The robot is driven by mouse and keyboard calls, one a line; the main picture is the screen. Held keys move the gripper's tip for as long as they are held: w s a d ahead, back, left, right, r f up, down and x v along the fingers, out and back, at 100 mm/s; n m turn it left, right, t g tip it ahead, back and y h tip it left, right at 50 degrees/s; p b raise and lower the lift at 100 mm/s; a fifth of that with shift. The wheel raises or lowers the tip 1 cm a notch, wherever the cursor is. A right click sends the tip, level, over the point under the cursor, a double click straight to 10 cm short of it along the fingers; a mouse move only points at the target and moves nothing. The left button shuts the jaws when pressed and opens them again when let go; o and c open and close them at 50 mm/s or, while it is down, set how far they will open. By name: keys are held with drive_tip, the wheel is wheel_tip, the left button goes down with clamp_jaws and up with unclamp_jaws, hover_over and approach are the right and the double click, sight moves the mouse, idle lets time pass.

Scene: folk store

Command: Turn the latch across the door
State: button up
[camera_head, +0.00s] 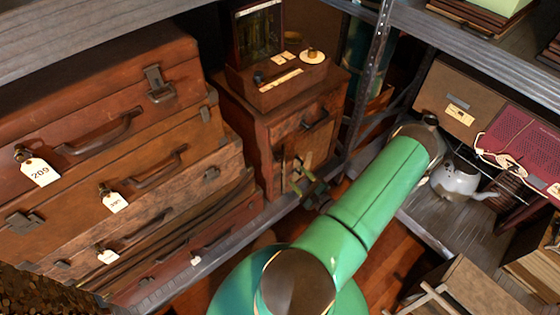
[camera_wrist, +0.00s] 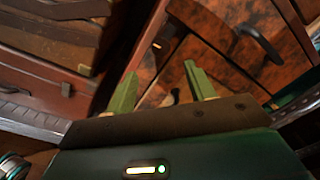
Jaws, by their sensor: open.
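A small wooden cabinet (camera_head: 264,135) stands on the shelf at the back centre, with a dark handle (camera_head: 315,121) on its upper front. That handle also shows in the wrist view (camera_wrist: 260,44). Below it is the door (camera_head: 311,146), partly hidden by my gripper. A small pale metal piece (camera_wrist: 157,46) on the cabinet front may be the latch; I cannot tell its position clearly. My gripper (camera_head: 308,184) is close in front of the lower cabinet. In the wrist view its two green fingers (camera_wrist: 162,88) are apart, with nothing visible held between them.
Stacked suitcases (camera_head: 110,150) with paper tags fill the left side, close to the cabinet. A metal shelf post (camera_head: 372,70) rises just right of it. A white teapot (camera_head: 457,180) stands on the right shelf. A box with small items (camera_head: 280,85) sits on the cabinet.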

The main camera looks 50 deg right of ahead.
sight(281, 159)
drive_tip(key=x, duration=1)
drive_tip(key=shift+w+d, duration=0.15)
drive_tip(key=shift+w, duration=0.05)
drive_tip(key=c, duration=1)
